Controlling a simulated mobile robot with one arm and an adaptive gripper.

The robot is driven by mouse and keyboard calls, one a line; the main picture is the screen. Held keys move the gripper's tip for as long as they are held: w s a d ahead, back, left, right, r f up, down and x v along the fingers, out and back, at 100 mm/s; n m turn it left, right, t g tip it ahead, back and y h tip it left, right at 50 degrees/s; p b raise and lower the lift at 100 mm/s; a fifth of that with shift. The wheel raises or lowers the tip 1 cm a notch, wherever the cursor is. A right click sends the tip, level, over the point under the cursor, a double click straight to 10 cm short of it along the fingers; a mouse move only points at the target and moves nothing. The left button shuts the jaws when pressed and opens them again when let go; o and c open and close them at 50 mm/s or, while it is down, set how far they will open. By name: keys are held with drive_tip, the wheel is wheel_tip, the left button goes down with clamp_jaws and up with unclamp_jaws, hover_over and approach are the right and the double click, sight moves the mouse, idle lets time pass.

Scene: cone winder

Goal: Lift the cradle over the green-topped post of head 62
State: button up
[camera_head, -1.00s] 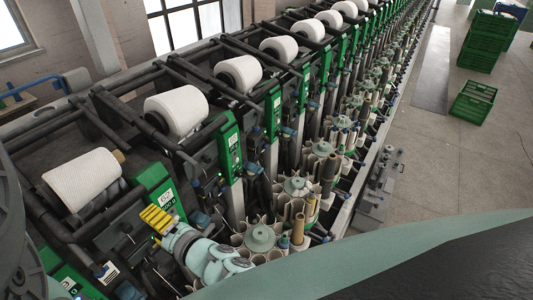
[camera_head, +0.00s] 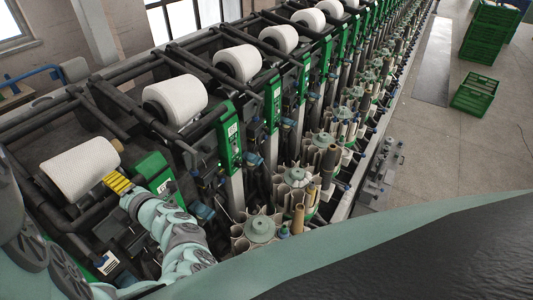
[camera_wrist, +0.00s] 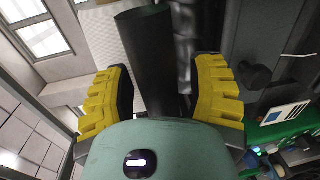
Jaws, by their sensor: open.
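My gripper (camera_head: 118,183), with yellow fingers, is at the near winding head, just right of its white yarn cone (camera_head: 80,168) and left of the green-topped post (camera_head: 158,176). The post carries a white label, too small to read surely. In the wrist view my gripper (camera_wrist: 163,75) is open, with a thick dark bar (camera_wrist: 146,50) running between the fingers. The bar looks like part of the cradle; I cannot tell whether the fingers touch it. The white cone (camera_wrist: 104,38) shows behind it, and green housing (camera_wrist: 285,130) lies at the lower right.
More heads with white cones (camera_head: 175,98) and green posts (camera_head: 229,135) run away to the upper right. Bobbin magazines (camera_head: 260,229) stand right of my arm. Green crates (camera_head: 474,93) stand on the floor at the right, apart from the machine.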

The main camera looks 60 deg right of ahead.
clamp_jaws()
idle(0.5)
idle(0.3)
